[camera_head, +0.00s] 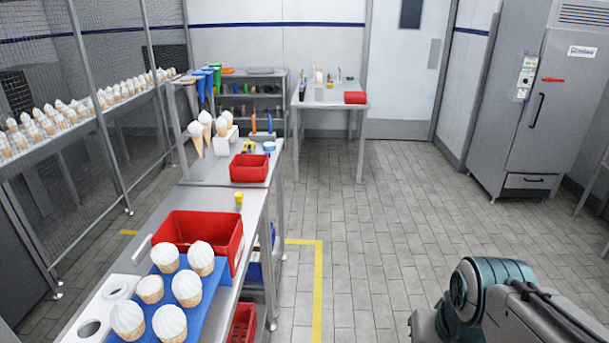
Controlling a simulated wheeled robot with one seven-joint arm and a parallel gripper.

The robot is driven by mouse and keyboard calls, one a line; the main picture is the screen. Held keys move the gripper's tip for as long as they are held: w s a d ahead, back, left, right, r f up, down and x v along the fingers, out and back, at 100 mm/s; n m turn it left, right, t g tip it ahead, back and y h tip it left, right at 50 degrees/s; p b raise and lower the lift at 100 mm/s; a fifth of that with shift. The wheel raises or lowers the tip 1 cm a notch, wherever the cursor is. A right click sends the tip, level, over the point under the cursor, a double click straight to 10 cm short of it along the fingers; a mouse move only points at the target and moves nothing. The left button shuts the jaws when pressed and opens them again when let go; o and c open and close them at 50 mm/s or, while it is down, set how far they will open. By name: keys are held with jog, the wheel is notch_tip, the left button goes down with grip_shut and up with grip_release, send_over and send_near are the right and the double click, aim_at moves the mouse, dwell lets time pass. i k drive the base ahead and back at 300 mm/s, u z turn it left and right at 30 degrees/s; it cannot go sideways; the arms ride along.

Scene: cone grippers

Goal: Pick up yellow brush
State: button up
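A small yellow object (239,198) stands near the right edge of the long metal table, behind the large red bin. Another small yellow item (249,147) is farther back, beyond the smaller red bin. Both are too small to tell which, if either, is the yellow brush. Part of my own arm shows at the bottom right, over the floor and well apart from the table. My gripper is not in view.
The metal table (255,212) holds a large red bin (197,232), a smaller red bin (249,167) and ice cream cones on a blue rack (213,310). A back table (333,97) and a grey refrigerator (525,110) stand farther off. The tiled floor between is clear.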

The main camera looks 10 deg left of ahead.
aim_at(239, 197)
jog(key=z, duration=0.2)
jog(key=i, duration=1.6)
jog(key=u, duration=0.85)
jog(key=i, duration=1)
jog(key=u, duration=1.3)
jog(key=i, duration=0.25)
jog(key=u, duration=0.1)
